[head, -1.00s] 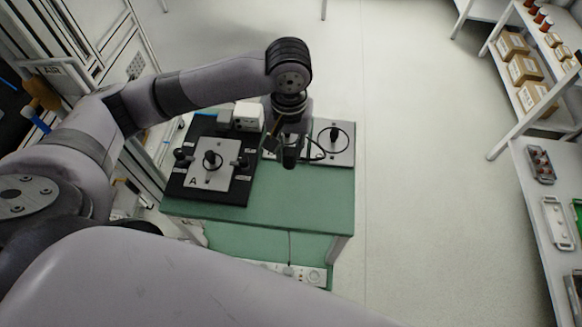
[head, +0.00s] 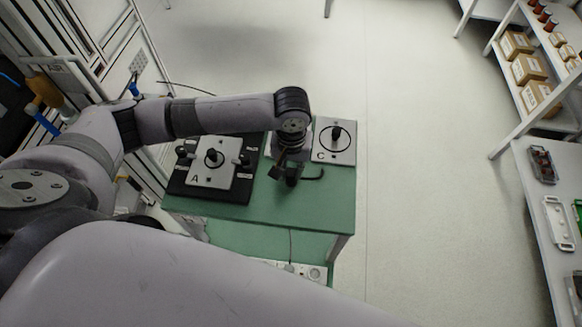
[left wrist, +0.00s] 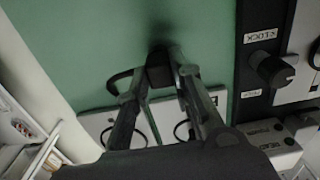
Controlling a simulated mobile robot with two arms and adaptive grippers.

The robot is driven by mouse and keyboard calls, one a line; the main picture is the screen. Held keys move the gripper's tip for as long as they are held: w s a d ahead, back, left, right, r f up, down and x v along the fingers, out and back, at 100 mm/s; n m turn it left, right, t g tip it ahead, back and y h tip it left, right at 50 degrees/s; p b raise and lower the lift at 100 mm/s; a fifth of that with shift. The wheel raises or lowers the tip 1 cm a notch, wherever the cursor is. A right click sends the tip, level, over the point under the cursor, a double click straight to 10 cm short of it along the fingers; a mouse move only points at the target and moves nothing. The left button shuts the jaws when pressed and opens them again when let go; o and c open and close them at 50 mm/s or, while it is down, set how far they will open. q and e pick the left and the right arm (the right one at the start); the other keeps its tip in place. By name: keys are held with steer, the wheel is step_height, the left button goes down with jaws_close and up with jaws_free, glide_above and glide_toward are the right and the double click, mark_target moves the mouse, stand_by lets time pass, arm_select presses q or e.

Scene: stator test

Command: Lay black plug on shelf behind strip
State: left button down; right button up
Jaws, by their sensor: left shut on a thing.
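My left gripper (head: 283,172) is over the front middle part of the green table top. It is shut on the black plug (left wrist: 158,66), which sits between the fingertips in the left wrist view (left wrist: 163,72). A short black cable (head: 314,176) curves out from the plug to the right; in the left wrist view it bends to the left (left wrist: 118,78). The fingers partly hide the plug in the head view. The white socket strip (head: 312,273) lies on the lower green shelf (head: 240,243), below the table's front edge. My right gripper is out of view.
A black board with grey plate A (head: 210,178) and knobs stands left of the gripper. Grey plate C (head: 333,150) lies at the back right of the table. The table top's front strip (head: 290,220) is clear. A thin cord hangs down to the strip.

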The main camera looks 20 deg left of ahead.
arm_select(q)
steer(key=shift+f, duration=0.15)
steer(key=c, duration=1.4)
jaws_free()
